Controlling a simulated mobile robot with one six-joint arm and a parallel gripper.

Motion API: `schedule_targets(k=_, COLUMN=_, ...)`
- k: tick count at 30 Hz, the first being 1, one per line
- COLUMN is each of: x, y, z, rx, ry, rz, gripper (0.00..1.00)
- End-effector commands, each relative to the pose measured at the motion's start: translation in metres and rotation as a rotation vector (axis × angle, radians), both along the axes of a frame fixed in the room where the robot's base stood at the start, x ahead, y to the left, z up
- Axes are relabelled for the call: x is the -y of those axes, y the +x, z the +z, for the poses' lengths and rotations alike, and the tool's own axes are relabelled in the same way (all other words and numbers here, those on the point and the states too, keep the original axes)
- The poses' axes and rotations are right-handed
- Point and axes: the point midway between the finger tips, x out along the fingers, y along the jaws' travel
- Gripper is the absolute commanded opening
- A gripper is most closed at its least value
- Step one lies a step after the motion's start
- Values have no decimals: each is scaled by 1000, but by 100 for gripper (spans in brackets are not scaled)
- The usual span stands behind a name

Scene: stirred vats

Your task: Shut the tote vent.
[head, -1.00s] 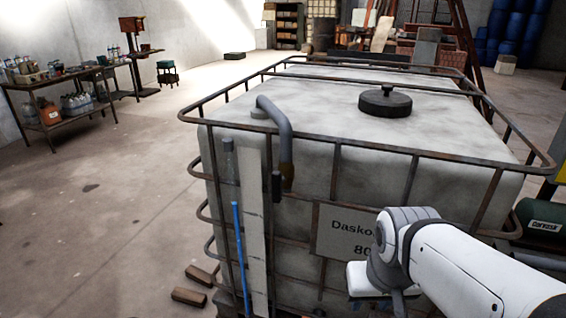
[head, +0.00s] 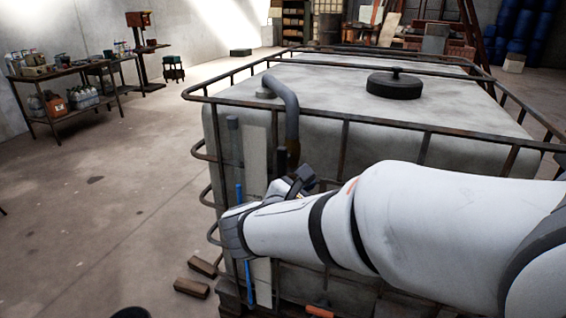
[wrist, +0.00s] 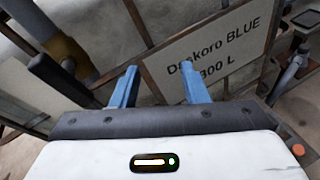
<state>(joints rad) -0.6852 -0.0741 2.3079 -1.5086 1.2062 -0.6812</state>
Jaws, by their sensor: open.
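The tote (head: 330,85) is a big whitish tank in a rusty bar cage. A grey vent pipe (head: 291,112) rises from its top, bends over the near edge and hangs down its front. In the wrist view the vent's brownish-yellow collar (wrist: 72,58) is at upper left, with a dark bar beside it that looks like a handle. My gripper (wrist: 158,85) is open, its two blue fingers apart with nothing between them. It is in front of the tote, to the right of the collar in the wrist view. My arm hides the pipe's lower end in the head view.
A sign plate (wrist: 225,50) reading "Daskoro BLUE" hangs on the cage just beyond my fingers. Rusty cage bars (head: 345,140) cross the tote's front. A black lid (head: 395,84) sits on top. A bottle-laden bench (head: 75,75) stands at far left; the floor between is mostly clear.

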Motion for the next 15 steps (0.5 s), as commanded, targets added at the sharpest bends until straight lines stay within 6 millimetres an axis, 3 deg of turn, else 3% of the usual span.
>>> schedule_targets(k=1, x=-27, y=7, z=2, rx=18, ry=-93, rz=89, gripper=41)
schedule_targets(k=6, x=-83, y=17, z=20, rx=84, ry=-306, rz=270, gripper=41)
schedule_targets(k=10, x=-98, y=21, z=26, rx=108, ry=-364, rz=314, gripper=41)
schedule_targets(k=15, x=-91, y=41, z=27, rx=109, ry=-371, rz=315, gripper=41)
